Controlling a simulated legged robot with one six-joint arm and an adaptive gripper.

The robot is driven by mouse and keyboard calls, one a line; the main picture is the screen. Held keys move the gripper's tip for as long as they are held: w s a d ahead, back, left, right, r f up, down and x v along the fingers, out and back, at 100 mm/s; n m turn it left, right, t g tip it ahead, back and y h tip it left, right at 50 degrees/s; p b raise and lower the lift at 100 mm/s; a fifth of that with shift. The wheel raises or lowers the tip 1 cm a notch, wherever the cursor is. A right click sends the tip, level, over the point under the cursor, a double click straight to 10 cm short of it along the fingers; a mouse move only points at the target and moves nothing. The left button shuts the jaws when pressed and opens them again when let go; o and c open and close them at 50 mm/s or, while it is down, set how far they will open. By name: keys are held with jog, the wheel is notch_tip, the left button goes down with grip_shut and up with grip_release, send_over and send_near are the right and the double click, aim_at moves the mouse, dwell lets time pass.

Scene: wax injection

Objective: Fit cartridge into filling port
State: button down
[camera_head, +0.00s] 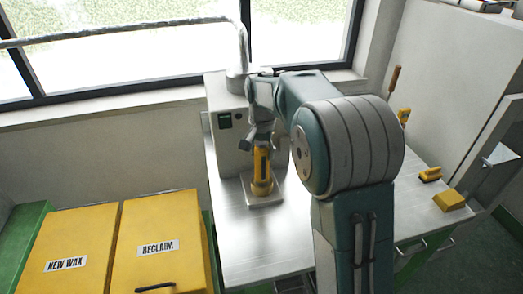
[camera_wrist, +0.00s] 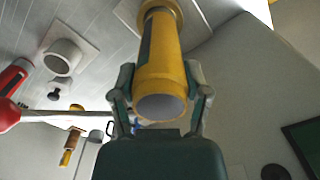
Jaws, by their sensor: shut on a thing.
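A yellow cylindrical cartridge (camera_head: 262,168) with a dark stripe stands about upright on the steel bench, below my gripper. Its lower end is at a square light plate (camera_head: 266,201), which looks like the filling port; I cannot tell whether it is fully seated. My gripper (camera_head: 260,137) is at the cartridge's upper end. In the wrist view, my gripper (camera_wrist: 162,105) has its two fingers on either side of the cartridge (camera_wrist: 160,60), shut on it. The cartridge's far end meets the square plate (camera_wrist: 197,20), and its body hides the contact there.
A grey machine (camera_head: 228,140) stands close behind the cartridge. Yellow bins marked NEW WAX (camera_head: 66,250) and RECLAIM (camera_head: 160,235) are at left. A yellow block (camera_head: 453,201) lies at right. The wrist view shows a white ring (camera_wrist: 64,57) on a plate and a red-handled tool (camera_wrist: 14,76).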

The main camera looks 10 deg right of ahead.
jog(key=shift+f, duration=0.8)
grip_release()
notch_tip(320, 180, up, 11)
jog(key=shift+r, duration=0.45)
dwell(0.7)
